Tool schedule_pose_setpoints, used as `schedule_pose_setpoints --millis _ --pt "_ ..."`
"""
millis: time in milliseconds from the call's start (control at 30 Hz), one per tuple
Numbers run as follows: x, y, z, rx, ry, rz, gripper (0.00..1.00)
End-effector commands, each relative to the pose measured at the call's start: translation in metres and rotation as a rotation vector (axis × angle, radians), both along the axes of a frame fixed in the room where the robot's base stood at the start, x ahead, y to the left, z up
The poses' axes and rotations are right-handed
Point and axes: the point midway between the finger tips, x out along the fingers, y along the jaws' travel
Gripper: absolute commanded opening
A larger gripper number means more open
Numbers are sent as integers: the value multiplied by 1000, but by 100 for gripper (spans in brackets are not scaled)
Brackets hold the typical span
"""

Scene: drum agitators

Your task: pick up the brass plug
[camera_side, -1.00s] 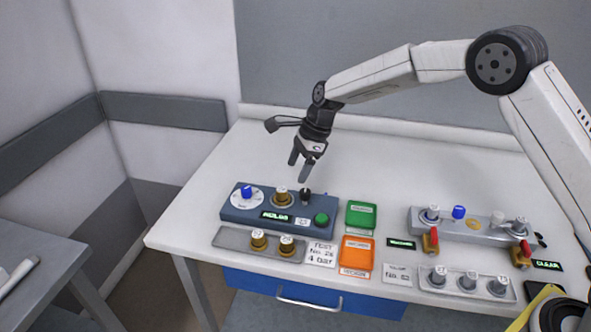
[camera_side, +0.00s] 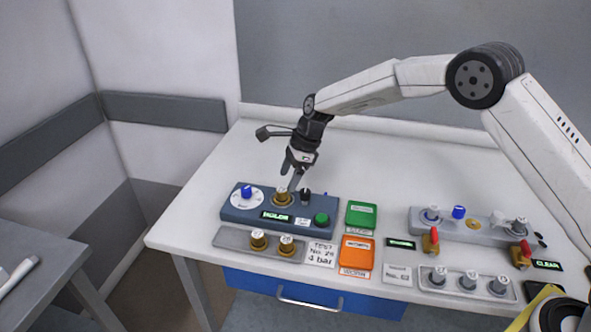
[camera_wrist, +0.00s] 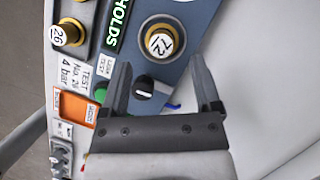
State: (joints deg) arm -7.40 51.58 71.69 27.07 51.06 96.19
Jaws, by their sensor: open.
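A brass plug (camera_side: 282,198) with a pale numbered top stands upright in the blue panel (camera_side: 233,213). In the wrist view this brass plug (camera_wrist: 163,42) lies just beyond the fingertips, roughly between their lines. Two more brass plugs, the left one (camera_side: 258,240) and the right one (camera_side: 287,246), stand in a grey tray (camera_side: 228,238) in front of the panel. One of these, marked 26, shows in the wrist view (camera_wrist: 68,33). My gripper (camera_side: 291,180) is open and empty, just above and behind the panel plug; it also shows in the wrist view (camera_wrist: 161,72).
A black knob (camera_side: 305,196) stands right beside the panel plug; it shows between my fingers in the wrist view (camera_wrist: 144,85). The panel also bears a blue knob (camera_side: 246,191) and green button (camera_side: 321,218). Green (camera_side: 361,215) and orange (camera_side: 357,251) boxes stand right. The table behind is clear.

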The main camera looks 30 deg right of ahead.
Motion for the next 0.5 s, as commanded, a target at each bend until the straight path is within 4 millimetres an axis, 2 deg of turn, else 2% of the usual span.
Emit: schedule_pose_setpoints --millis 500 --pt "6 19 -44 0 0 0 81"
